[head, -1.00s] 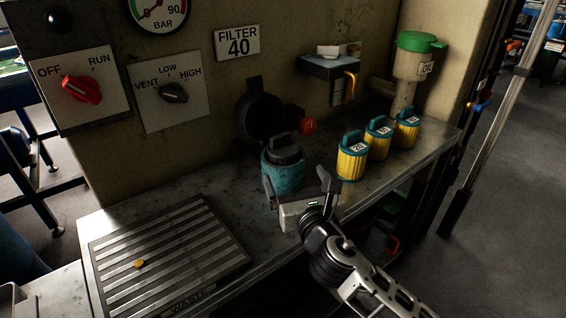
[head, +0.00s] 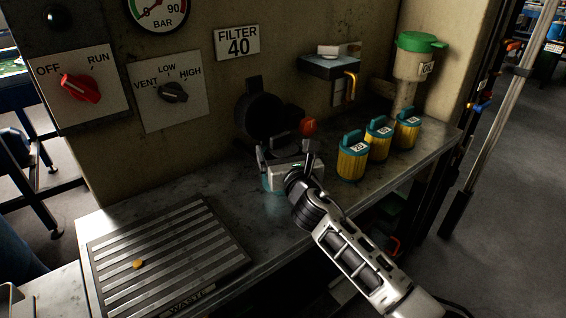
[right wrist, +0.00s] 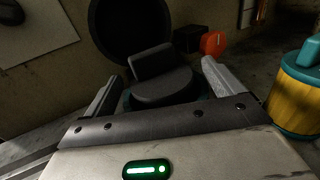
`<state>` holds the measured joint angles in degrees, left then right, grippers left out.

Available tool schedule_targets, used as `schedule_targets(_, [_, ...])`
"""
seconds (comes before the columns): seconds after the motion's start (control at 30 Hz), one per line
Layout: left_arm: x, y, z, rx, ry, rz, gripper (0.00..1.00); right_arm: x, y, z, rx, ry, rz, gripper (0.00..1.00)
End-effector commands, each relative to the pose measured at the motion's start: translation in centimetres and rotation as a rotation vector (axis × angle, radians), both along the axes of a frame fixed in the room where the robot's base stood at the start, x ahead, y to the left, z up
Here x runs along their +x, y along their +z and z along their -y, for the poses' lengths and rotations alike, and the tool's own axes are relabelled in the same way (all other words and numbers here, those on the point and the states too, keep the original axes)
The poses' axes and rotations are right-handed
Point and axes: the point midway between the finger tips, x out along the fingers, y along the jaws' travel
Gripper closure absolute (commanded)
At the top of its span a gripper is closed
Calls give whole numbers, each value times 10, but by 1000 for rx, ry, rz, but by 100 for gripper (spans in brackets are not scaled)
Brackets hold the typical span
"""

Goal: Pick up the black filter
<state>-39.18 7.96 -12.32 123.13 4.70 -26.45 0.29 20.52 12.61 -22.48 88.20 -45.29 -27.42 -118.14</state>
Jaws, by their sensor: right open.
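The black filter (right wrist: 163,88) has a round dark top with an upright grip. It sits in a teal cup, whose side (head: 268,184) shows below my gripper in the head view. My right gripper (head: 284,152) is open over the cup and hides most of the filter in the head view. In the right wrist view its two fingers (right wrist: 158,80) stand to either side of the filter top, with gaps visible. My left gripper is not in view.
Yellow filters with teal tops (head: 353,157) stand in a row to the right on the bench. Behind are an open round black housing (head: 262,112) and a red knob (head: 309,126). A ribbed waste tray (head: 165,255) holding a small yellow piece (head: 138,264) lies left.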

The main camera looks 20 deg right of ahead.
Motion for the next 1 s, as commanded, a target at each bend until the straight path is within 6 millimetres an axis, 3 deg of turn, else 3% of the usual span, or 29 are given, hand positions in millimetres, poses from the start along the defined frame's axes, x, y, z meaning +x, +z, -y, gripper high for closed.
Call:
schedule_targets(0.07, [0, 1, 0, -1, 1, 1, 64, 0, 0, 0, 0, 0, 0, 7])
schedule_targets(0.27, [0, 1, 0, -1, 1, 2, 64, 0, 0, 0, 0, 0, 0, 60])
schedule_targets(0.3, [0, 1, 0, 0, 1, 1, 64, 0, 0, 0, 0, 0, 0, 62])
schedule_targets(0.57, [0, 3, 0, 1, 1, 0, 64, 0, 5, 0, 0, 1, 4, 63])
schedule_targets(1.0, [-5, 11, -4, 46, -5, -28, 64, 0, 84, 0, -2, 2, 7, 63])
